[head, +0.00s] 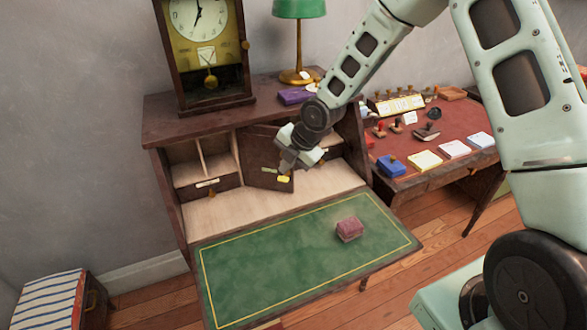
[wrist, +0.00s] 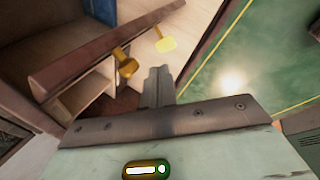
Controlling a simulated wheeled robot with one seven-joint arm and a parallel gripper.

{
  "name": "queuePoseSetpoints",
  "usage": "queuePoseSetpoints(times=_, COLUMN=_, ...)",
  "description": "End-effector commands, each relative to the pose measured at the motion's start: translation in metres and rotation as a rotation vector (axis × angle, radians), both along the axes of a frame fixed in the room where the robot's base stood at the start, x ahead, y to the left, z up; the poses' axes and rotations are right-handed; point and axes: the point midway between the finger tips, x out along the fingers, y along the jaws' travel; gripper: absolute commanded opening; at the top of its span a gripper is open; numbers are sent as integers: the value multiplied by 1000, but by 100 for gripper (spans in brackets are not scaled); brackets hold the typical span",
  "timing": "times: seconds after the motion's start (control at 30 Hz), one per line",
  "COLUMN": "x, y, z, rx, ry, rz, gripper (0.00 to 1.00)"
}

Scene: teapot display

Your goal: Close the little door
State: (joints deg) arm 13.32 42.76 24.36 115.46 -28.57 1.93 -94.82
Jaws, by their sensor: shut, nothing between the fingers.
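The little door (head: 262,160) is a dark wood panel in the middle of the desk's compartments. It stands ajar, angled out over the pale desk floor. In the wrist view the door (wrist: 95,55) is seen edge-on, with a brass knob (wrist: 126,66) on its face. A yellow tag (wrist: 166,44) shows near the knob; the tag also shows low by the door in the head view (head: 284,179). My gripper (head: 287,166) is shut and empty, in front of the door's right part. In the wrist view its fingertips (wrist: 158,80) are close to the knob; contact cannot be told.
The green fold-down leaf (head: 240,285) lies open below, with a small reddish box (head: 349,229) on it. A clock (head: 205,50), a green lamp (head: 298,40) and a purple box (head: 295,95) stand on the desk top. A side table (head: 440,170) with stamps is at right.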

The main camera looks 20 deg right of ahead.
Motion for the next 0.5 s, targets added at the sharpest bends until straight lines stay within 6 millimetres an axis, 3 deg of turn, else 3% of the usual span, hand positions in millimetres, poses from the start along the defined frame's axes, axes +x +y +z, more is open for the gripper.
queuePoseSetpoints(times=0.03, x=-2, y=-5, z=-16, rx=16, ry=-44, rz=15, gripper=0)
queuePoseSetpoints(times=0.2, x=-8, y=-15, z=-38, rx=96, ry=-225, rz=71, gripper=0)
queuePoseSetpoints(times=0.37, x=-23, y=-20, z=-47, rx=189, ry=-385, rz=113, gripper=0)
queuePoseSetpoints(times=0.5, x=-47, y=-24, z=-47, rx=299, ry=-543, rz=136, gripper=0)
